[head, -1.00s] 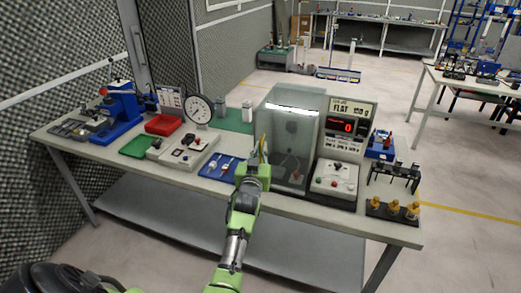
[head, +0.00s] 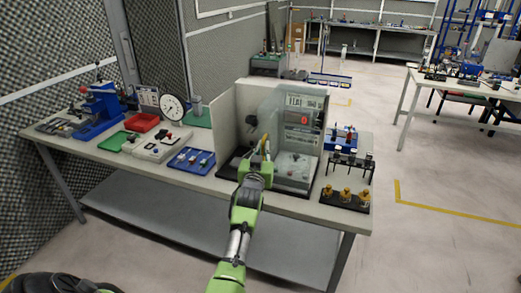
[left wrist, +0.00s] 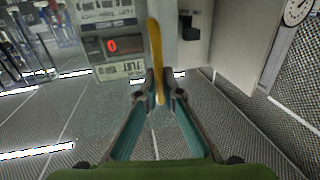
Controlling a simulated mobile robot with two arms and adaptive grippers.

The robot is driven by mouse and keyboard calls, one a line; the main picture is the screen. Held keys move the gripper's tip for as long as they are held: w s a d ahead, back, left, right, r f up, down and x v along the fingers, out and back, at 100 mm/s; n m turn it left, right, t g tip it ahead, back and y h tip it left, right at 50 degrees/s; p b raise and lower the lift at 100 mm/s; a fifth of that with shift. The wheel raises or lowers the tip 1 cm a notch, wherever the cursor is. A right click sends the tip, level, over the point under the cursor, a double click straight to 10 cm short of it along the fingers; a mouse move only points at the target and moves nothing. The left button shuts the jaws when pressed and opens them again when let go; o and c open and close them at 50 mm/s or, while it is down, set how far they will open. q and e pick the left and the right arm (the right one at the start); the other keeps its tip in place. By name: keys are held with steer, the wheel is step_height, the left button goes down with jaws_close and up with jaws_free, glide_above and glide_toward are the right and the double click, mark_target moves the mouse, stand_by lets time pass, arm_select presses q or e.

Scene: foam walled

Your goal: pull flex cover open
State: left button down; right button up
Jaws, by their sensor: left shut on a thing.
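The flex cover (head: 290,103) is a clear panel on the test box in the middle of the bench in the head view. It stands swung out from the box, and the display unit (head: 305,120) shows through it. Its yellow handle (head: 264,142) is upright near the panel's left edge. My left gripper (head: 262,160) is shut on this handle. In the left wrist view the yellow handle (left wrist: 155,45) stands between the fingertips of my left gripper (left wrist: 160,88). The box's grey inner wall (head: 250,97) is exposed. My right gripper is not in view.
Left of the box are a blue tray (head: 192,160), a dial gauge (head: 172,110) and a red bin (head: 142,122). Right of it are a black rack (head: 348,160) and brass pieces on a dark base (head: 345,195). The floor right of the bench is clear.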

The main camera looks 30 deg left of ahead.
arm_select(q)
steer(key=shift+d, duration=0.2)
steer(key=c, duration=2.5)
jaws_free()
steer(key=shift+f, duration=0.1)
steer(key=shift+w, duration=0.15)
steer(key=v, duration=0.7)
steer(key=shift+s+d, duration=0.15)
steer(key=shift+s, duration=0.05)
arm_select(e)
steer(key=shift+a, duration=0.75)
